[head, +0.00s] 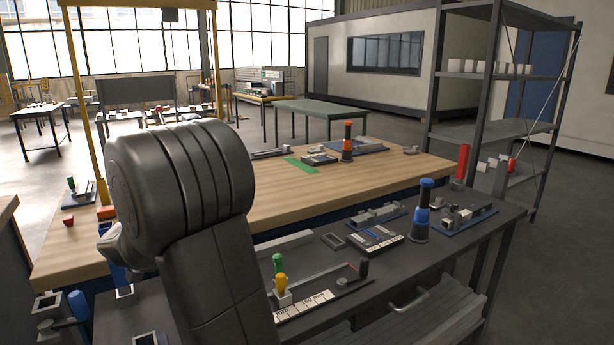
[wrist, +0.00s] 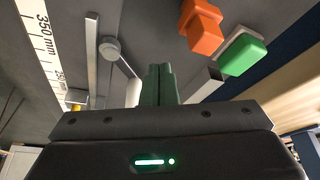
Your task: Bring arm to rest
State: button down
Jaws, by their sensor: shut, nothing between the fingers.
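My gripper (wrist: 159,70) shows in the wrist view at the lower middle. Its two dark green fingers are together, with nothing between them. They point over a dark grey bench surface and appear apart from the things on it. In the head view my own dark arm fills the left foreground, and my gripper cannot be made out there.
In the wrist view an orange piece (wrist: 203,28) and a green block (wrist: 243,53) lie to the upper right of my fingers, and a printed scale (wrist: 43,48) lies left. The head view shows the cluttered dark bench (head: 404,262), a wooden table (head: 395,170) and a shelf rack (head: 487,128).

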jog(key=n, duration=0.1)
jog(key=s+n+p, duration=0.1)
jog(key=s+n+y, duration=0.1)
jog(key=shift+a+r+n+t+p, duration=0.15)
jog(key=shift+a+n+t+p, duration=0.15)
jog(key=shift+p, duration=0.1)
jog(key=shift+s+n+y, duration=0.2)
jog(key=shift+n+y, duration=0.1)
jog(key=shift+n, duration=0.2)
jog(key=shift+p, duration=0.35)
